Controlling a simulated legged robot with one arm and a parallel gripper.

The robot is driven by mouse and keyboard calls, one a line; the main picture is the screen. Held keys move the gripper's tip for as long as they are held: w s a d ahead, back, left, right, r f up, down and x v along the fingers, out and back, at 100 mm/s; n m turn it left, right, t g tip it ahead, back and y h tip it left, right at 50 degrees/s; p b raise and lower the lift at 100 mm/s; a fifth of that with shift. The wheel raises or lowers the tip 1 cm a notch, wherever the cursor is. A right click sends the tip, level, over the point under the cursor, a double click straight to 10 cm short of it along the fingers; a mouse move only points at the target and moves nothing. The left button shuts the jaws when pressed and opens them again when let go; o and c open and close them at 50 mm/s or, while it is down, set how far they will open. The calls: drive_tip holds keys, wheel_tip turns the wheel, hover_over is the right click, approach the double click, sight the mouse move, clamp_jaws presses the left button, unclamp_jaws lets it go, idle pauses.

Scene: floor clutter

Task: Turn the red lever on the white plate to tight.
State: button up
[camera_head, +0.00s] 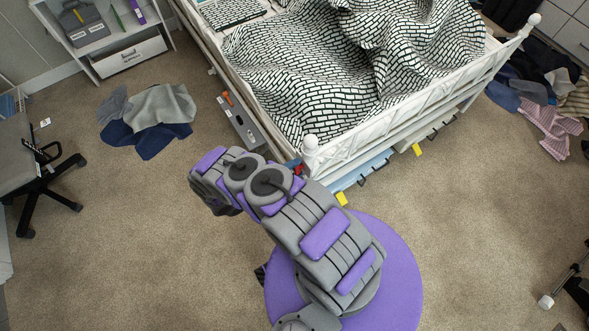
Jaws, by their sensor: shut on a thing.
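I cannot make out the white plate or its lever for certain. A small red patch (298,168) shows beside the bed's corner post, partly hidden behind my arm. My arm reaches up and left from my round purple base and bends over near the bed corner. My gripper does not show; the arm's own links hide the space below them.
A white-framed bed (430,95) with a patterned blanket (330,60) fills the upper middle. A grey box with an orange-red item (228,98) lies beside it. Clothes (150,118) lie left; more clothes (550,125) lie right. A chair (45,170) stands far left. Carpet is open lower left and right.

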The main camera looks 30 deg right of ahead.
drive_tip(key=shift+a+f+m, duration=0.1)
drive_tip(key=shift+f+m, duration=0.1)
drive_tip(key=shift+m, duration=1)
drive_tip(key=o, duration=0.9)
drive_tip(key=shift+w, duration=0.1)
drive_tip(key=shift+c, duration=0.2)
drive_tip(key=shift+o, duration=0.9)
drive_tip(key=shift+r, duration=0.1)
drive_tip(key=a+b, duration=0.2)
drive_tip(key=a, duration=1.5)
drive_tip(key=shift+s, duration=0.3)
